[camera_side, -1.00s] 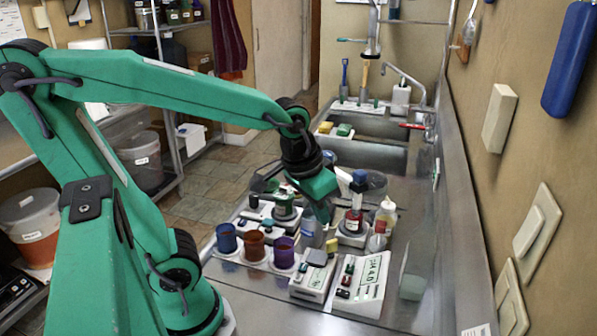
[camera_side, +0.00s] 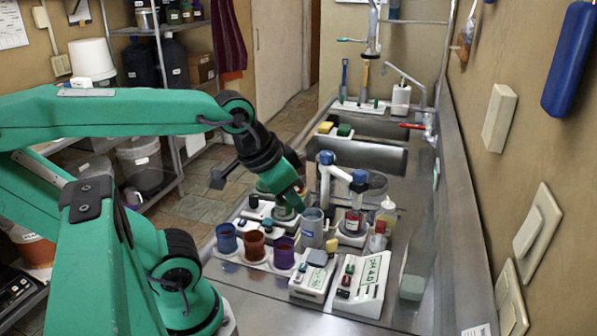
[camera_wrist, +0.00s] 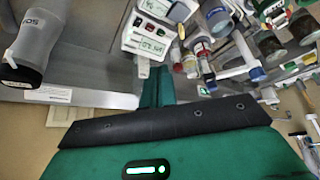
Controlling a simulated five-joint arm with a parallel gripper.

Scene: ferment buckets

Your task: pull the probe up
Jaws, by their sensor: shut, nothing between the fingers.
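A blue-topped piece (camera_side: 358,182), which looks like the probe, stands upright at a small bottle of red liquid (camera_side: 353,222). A white stand with a blue cap (camera_side: 326,157) rises just left of it. Which blue top belongs to the probe, and how deep its lower end sits, I cannot tell. My gripper (camera_side: 301,208) is shut and empty, left of the probe and apart from it, low over the bottle group. In the wrist view my green finger (camera_wrist: 155,88) points toward the meters, with blue caps (camera_wrist: 257,74) to its right.
Blue (camera_side: 226,238), brown (camera_side: 254,245) and purple (camera_side: 284,252) cups stand in a row at front left. Two meters (camera_side: 312,277) (camera_side: 365,280) stand in front. A dropper bottle (camera_side: 387,213) is right of the probe. The steel counter (camera_side: 435,240) at right is mostly clear.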

